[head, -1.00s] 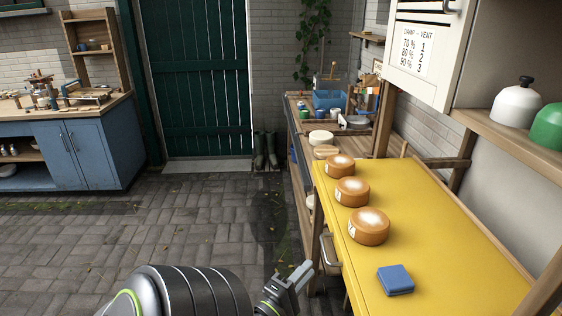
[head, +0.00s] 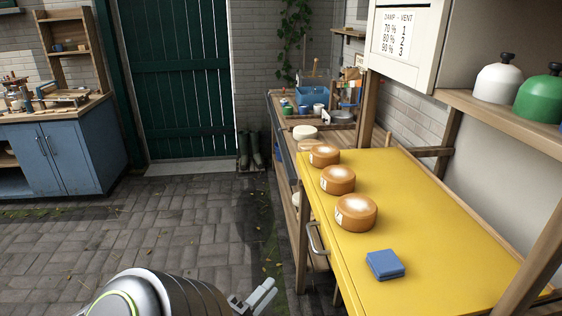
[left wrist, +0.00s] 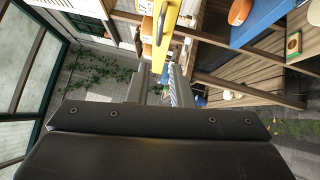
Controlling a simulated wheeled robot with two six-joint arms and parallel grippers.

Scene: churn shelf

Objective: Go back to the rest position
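My left gripper (head: 262,297) shows at the bottom edge of the head view, low and to the left of the yellow worktop (head: 440,262). In the left wrist view its two fingers (left wrist: 160,88) stand apart, with a gap and nothing held between them. The gripper is apart from the worktop and its drawer handle (head: 317,240). My right gripper is in neither view.
Three orange-brown cheese wheels (head: 356,212) and a blue folded cloth or pad (head: 385,264) lie on the yellow worktop. A white dome (head: 497,82) and a green dome (head: 541,102) stand on the right shelf. Paved floor (head: 130,235) at the left is clear.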

